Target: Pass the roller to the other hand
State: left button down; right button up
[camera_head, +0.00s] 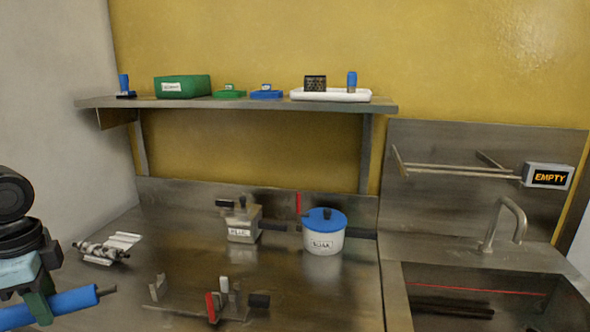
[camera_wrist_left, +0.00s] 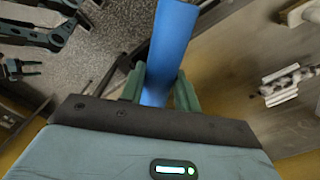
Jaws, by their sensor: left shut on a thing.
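The roller is a blue cylinder (camera_head: 62,303) with a thin grey shaft end, low at the left of the head view. My left gripper (camera_head: 40,303) is shut on it, and the roller lies across the jaws, tilted slightly up to the right. In the left wrist view the roller (camera_wrist_left: 170,45) rises between the green fingers of my left gripper (camera_wrist_left: 160,90). Its lower part is hidden by the gripper body there. The roller's left end is outside the head view. My right gripper is not in view.
The steel counter (camera_head: 185,235) holds a metal spiral piece on a pale stand (camera_head: 103,248), a labelled metal box (camera_head: 243,224), a white pot with blue lid (camera_head: 324,232) and a low fixture with a red part (camera_head: 211,307). A sink (camera_head: 480,300) is right; a shelf (camera_head: 225,103) is behind.

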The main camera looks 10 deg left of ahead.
aim_at(7, 312)
pick_arm(q)
jog(key=s+a+n, duration=0.1)
jog(key=s+a+f+n, duration=0.1)
jog(key=s+a, duration=0.1)
jog(key=shift+s+a+n, duration=0.25)
jog(key=shift+a+n, duration=0.05)
jog(key=shift+n, duration=0.1)
jog(key=s+d+f+n+p, duration=0.2)
jog(key=s+f+n, duration=0.3)
jog(key=f+n, duration=0.15)
jog(key=d+f, duration=0.3)
jog(key=d, duration=0.3)
jog(key=w+d+r+p, duration=0.1)
jog(key=d, duration=0.8)
jog(key=w+d+r+n+p, duration=0.1)
jog(key=w+d+r, duration=0.1)
jog(key=d, duration=0.8)
jog(key=shift+w+p, duration=0.25)
jog(key=shift+p, duration=0.05)
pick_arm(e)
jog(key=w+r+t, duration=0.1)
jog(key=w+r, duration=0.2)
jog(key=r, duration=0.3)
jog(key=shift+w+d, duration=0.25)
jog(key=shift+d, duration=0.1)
pick_arm(q)
jog(key=shift+r, duration=0.1)
